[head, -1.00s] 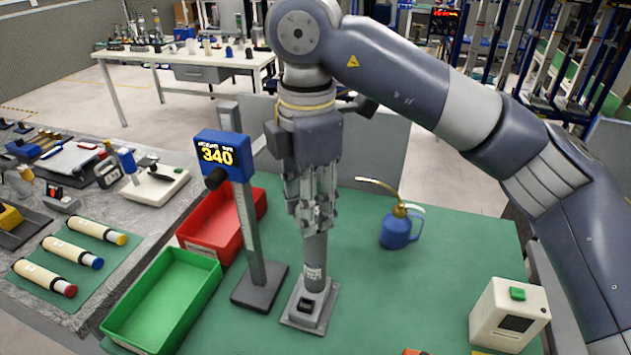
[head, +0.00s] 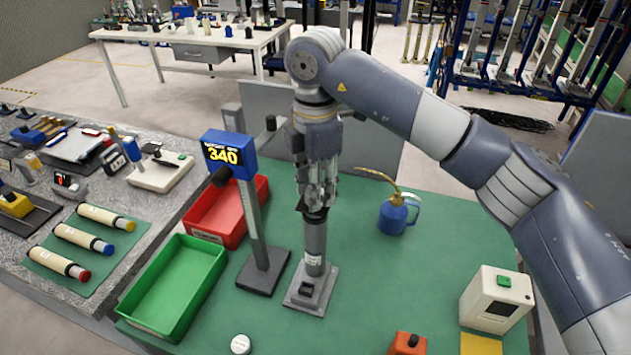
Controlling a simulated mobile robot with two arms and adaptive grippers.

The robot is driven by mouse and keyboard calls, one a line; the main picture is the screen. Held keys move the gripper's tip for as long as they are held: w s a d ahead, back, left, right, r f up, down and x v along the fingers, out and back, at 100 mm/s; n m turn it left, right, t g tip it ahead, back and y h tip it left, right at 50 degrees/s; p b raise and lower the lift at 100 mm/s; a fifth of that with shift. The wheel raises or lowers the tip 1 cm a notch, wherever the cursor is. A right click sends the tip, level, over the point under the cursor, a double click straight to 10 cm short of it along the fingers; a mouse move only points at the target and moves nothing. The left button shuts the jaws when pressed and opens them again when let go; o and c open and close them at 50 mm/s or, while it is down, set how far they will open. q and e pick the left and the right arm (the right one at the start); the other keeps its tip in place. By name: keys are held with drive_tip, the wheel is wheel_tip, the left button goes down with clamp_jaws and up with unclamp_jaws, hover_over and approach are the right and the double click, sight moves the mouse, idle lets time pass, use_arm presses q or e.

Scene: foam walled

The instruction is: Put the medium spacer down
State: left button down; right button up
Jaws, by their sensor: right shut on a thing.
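My right gripper (head: 316,200) points straight down over the green table. It is shut, with a grey upright cylinder with a small label (head: 315,245) directly beneath the fingers; I take this to be the medium spacer. A dark band shows at the top of the cylinder by the fingertips, and the fingers hide what lies between them. The cylinder's lower end is at a grey square base plate (head: 301,302) with a black block on its front; I cannot tell whether it bears its full weight there. My left gripper is not in view.
A blue oil can (head: 394,216) and a cream box (head: 490,297) stand right. Bare green tabletop lies between.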

drive_tip(key=shift+f, duration=0.1)
drive_tip(key=o, duration=1.1)
drive_tip(key=shift+r, duration=0.5)
drive_tip(key=shift+r+b, duration=1.05)
drive_tip(key=shift+r, duration=4.6)
